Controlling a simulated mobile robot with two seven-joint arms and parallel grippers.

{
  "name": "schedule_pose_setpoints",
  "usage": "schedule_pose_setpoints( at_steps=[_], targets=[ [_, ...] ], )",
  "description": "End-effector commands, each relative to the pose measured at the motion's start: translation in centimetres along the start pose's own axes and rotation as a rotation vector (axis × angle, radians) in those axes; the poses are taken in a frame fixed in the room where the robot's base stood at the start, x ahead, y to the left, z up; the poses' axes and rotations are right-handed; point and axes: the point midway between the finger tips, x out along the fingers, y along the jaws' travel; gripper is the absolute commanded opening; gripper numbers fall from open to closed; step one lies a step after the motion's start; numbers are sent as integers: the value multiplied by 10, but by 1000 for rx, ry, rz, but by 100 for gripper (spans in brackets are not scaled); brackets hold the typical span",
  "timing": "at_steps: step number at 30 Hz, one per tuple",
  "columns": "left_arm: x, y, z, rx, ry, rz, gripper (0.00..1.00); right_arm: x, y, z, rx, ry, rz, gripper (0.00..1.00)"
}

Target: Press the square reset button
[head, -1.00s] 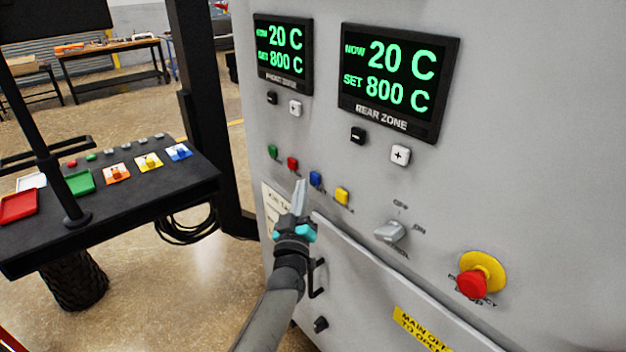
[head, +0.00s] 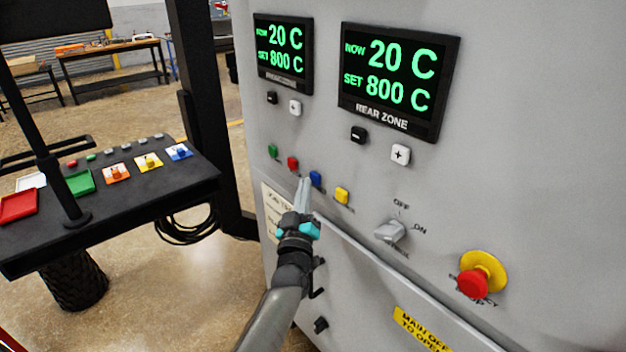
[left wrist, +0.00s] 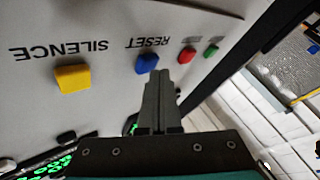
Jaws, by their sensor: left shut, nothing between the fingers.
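The square blue button (head: 316,179) is on the grey furnace panel, between the red button (head: 293,163) and the yellow button (head: 342,195). In the left wrist view the blue button (left wrist: 147,63) is beside the upside-down label RESET. My left gripper (head: 305,182) is shut and empty, its tips just left of the blue button in the head view. In the left wrist view the fingertips (left wrist: 162,75) overlap the blue button's lower right edge. I cannot tell whether they touch it. My right gripper is not in view.
A green button (head: 272,151) is left of the red one. A rotary switch (head: 390,232) and a red emergency knob (head: 473,284) are to the right. Two displays (head: 397,80) are above. A black control console (head: 130,200) stands at the left.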

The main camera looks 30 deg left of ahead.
Motion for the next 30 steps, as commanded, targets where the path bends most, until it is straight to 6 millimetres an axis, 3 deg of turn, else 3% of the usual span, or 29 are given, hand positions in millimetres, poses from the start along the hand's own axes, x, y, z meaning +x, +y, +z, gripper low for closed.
schedule_pose_setpoints(
  at_steps=[30],
  targets=[
    [6, 5, 5, 1, -1, 0, 0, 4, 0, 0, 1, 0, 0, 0]
  ],
)
